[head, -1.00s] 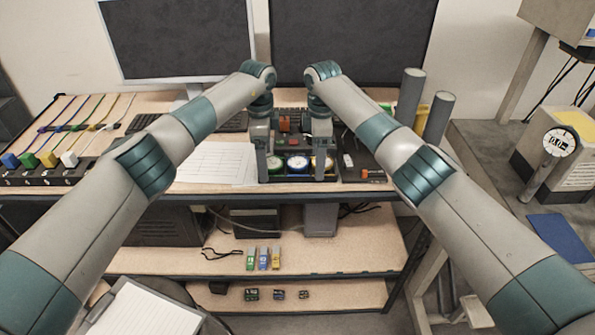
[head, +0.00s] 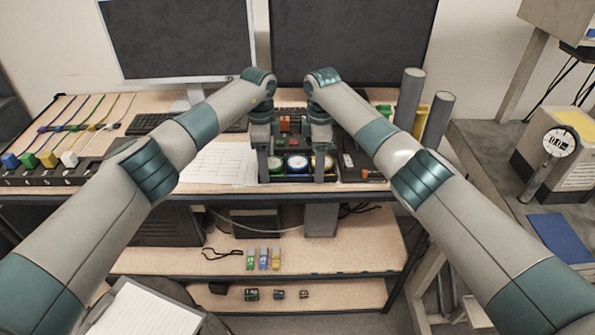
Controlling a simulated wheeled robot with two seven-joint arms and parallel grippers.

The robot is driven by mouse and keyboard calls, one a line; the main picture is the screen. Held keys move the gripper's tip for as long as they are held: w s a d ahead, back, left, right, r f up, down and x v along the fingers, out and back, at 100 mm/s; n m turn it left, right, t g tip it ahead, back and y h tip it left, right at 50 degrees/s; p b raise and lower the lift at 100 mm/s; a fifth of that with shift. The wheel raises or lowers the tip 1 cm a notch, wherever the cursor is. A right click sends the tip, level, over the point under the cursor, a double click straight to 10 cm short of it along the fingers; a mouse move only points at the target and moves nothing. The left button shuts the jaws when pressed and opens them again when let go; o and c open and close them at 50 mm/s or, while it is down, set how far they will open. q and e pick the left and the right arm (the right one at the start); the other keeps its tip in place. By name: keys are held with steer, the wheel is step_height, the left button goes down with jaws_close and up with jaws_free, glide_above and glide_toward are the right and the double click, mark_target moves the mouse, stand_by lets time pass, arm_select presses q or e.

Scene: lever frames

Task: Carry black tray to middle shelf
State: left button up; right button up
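The black tray (head: 308,181) is on the top of the workbench, in front of the dark monitor. It holds round green, blue and yellow-rimmed pieces at its front and orange-red blocks farther back. My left gripper (head: 263,178) points down at the tray's left front side. My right gripper (head: 319,178) points down at its right front side, overlapping the yellow piece. I cannot tell whether the fingers are closed on the tray. The middle shelf (head: 345,258) lies below the bench top, with small green, blue and yellow bottles (head: 263,260) near its middle.
A black mat (head: 365,165) with small parts lies right of the tray, and papers (head: 215,163) lie left. Grey cylinders (head: 409,98) stand at right. The middle shelf is clear right of the bottles. A lower shelf (head: 340,293) holds small dark pieces.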

arm_select(q)
steer(key=shift+r, duration=0.15)
arm_select(e)
steer(key=shift+r, duration=0.1)
